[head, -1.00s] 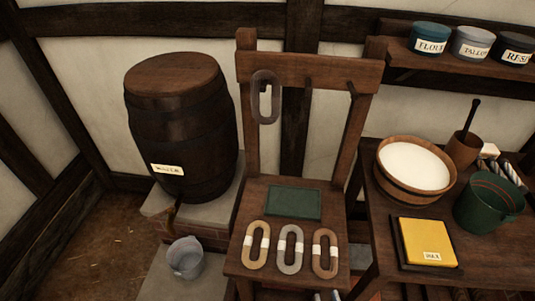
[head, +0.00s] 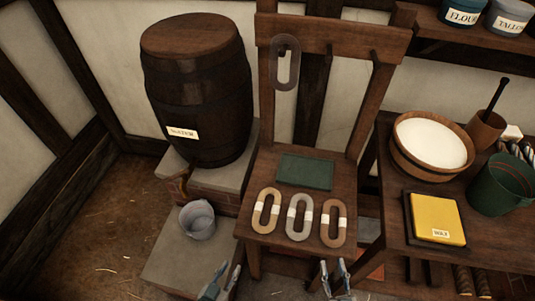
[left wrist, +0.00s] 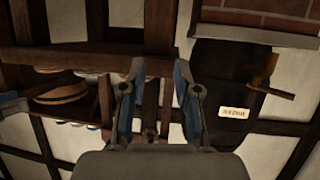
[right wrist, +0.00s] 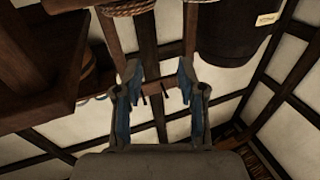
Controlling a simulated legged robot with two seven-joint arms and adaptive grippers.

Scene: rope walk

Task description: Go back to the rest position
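My left gripper (head: 222,284) shows at the bottom edge of the head view, low in front of the stone step. Its two fingers stand apart with nothing between them in the left wrist view (left wrist: 159,76). My right gripper (head: 338,276) is at the bottom of the head view, just below the chair's front edge. Its fingers are also apart and empty in the right wrist view (right wrist: 159,72). The wooden chair (head: 256,222) holds three banded rope coils, tan (head: 266,210), grey (head: 299,216) and brown (head: 333,222), and a green mat (head: 305,171). A dark grey coil (head: 285,62) hangs on its backrest.
A water barrel (head: 198,95) stands on a stone ledge at left, with a bucket (head: 197,219) below. The table (head: 405,228) at right bears a white-filled tub (head: 433,145), yellow wax block (head: 436,218) and green pail (head: 500,186). The floor at left is open.

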